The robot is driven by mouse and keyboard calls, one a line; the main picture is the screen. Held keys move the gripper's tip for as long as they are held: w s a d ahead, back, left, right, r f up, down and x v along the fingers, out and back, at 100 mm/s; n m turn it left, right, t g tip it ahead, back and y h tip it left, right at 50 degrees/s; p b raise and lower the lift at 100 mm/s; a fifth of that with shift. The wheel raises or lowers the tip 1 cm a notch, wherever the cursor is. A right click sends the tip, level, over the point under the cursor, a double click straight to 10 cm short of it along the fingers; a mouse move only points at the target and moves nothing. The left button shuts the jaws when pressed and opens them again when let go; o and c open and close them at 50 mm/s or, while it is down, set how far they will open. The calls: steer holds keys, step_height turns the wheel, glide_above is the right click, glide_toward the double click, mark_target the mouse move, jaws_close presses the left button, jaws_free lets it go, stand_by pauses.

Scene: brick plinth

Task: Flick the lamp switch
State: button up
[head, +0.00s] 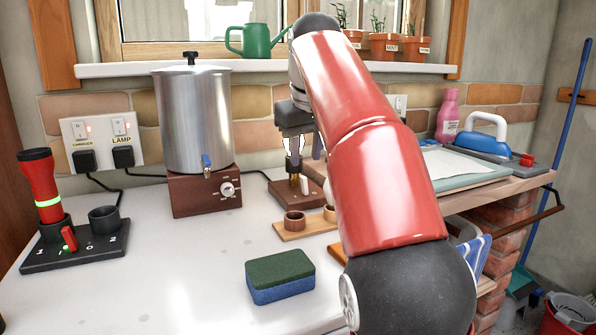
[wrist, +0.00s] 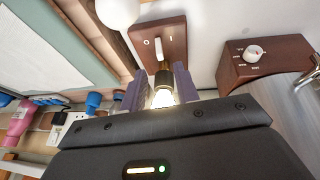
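The small lamp has a dark wooden base (head: 282,192) on the white counter, right of the urn. In the wrist view its base (wrist: 172,28) carries a white switch lever (wrist: 158,48) between small marks. A dark socket (wrist: 163,78) stands on it, holding a brightly glowing bulb (wrist: 162,98). My gripper (head: 304,160) is over the lamp; its two fingers (wrist: 160,96) lie either side of the bulb and appear closed on it.
A steel urn (head: 193,120) on a brown base with a knob (head: 228,188) stands left of the lamp. A small wooden tray (head: 290,234) with cups is in front.

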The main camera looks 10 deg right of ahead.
mark_target(304, 177)
steer(key=b+x, duration=0.2)
steer(key=x, duration=0.5)
steer(key=shift+w+f+b, duration=0.1)
steer(key=shift+f+b, duration=0.2)
steer(key=shift+b, duration=0.05)
steer(key=shift+c, duration=0.3)
